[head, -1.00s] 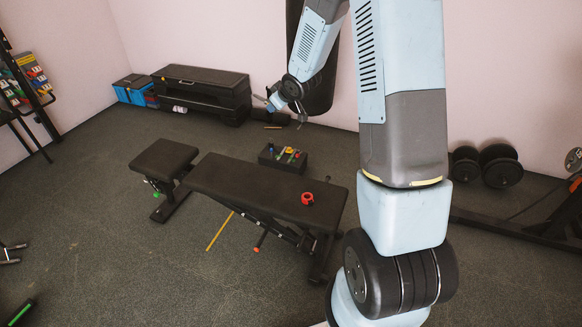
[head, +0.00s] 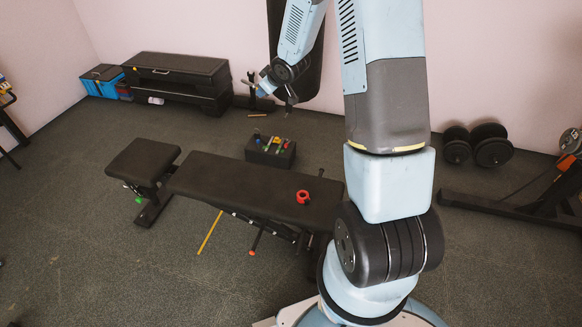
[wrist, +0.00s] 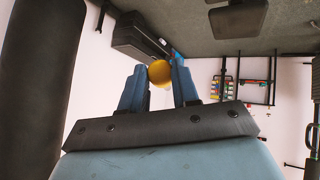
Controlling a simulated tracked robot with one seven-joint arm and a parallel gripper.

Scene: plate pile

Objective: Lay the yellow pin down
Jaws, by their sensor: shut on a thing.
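My gripper (head: 263,90) is raised in front of the far wall, high above the floor and beyond the bench. In the wrist view its two blue fingers (wrist: 160,84) are shut on the yellow pin (wrist: 160,73), whose round yellow end shows between the fingertips. The rest of the pin is hidden, and I cannot make it out in the head view.
A black weight bench (head: 235,185) with a red ring (head: 303,197) on it stands in the middle. Behind it is a dark block (head: 262,156) with several coloured pieces. A thin yellow stick (head: 210,232) shows beside the bench. Dumbbells (head: 475,145) lie at right.

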